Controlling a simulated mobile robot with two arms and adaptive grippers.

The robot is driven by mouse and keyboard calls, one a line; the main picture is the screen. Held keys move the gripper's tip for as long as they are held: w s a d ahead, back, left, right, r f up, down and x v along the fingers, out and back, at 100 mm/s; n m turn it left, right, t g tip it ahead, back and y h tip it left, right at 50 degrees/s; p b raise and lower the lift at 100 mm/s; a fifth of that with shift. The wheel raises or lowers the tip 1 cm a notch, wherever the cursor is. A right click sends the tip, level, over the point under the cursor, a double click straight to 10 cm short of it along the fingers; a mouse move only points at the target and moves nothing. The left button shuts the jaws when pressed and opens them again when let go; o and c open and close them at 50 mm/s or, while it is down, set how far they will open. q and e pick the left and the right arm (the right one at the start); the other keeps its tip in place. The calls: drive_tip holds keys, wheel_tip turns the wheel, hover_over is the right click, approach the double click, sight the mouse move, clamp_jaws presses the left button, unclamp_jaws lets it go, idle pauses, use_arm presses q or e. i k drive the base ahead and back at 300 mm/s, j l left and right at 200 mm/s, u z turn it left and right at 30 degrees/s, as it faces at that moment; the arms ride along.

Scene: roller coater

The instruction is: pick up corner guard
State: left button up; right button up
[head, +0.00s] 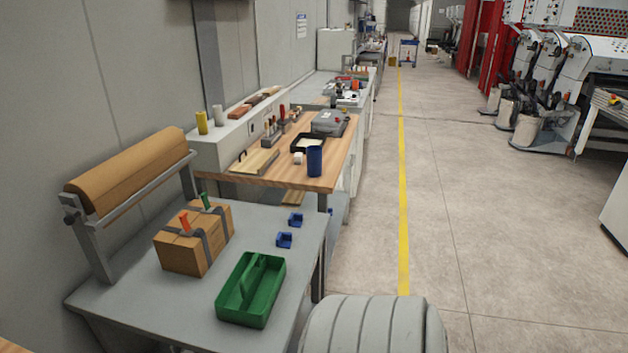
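Two small blue angular pieces, which look like corner guards, lie on the grey packing table near its right edge. The farther blue corner guard (296,219) is close to the table's right edge. The nearer blue corner guard (284,240) lies just in front of it, apart from it. Both are clear of other things on the tabletop. Neither of my grippers is in view.
The grey table (135,297) also holds a strapped cardboard box (180,253) and a green tote (235,305). A brown paper roll (130,170) stands at its left. Behind is a wooden workbench (322,178) with a dark blue cup (314,161). Open floor (500,250) lies right.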

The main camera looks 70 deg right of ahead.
sight(284, 239)
drive_tip(key=z, duration=2.1)
drive_tip(key=l+u, duration=0.1)
drive_tip(key=u, duration=0.4)
drive_tip(key=i+l+u, duration=0.1)
drive_tip(key=u, duration=0.35)
drive_tip(key=l+u, duration=0.15)
drive_tip(key=u, duration=0.35)
drive_tip(key=l+u, duration=0.2)
drive_tip(key=l, duration=0.2)
drive_tip(key=l+u, duration=0.2)
drive_tip(key=l, duration=0.25)
drive_tip(key=l+u, duration=0.25)
drive_tip(key=l, duration=0.15)
drive_tip(key=k+l+u, duration=0.2)
drive_tip(key=l, duration=0.2)
drive_tip(key=l+u, duration=0.2)
drive_tip(key=l, duration=0.2)
drive_tip(key=k+l+u, duration=0.2)
drive_tip(key=l, duration=0.15)
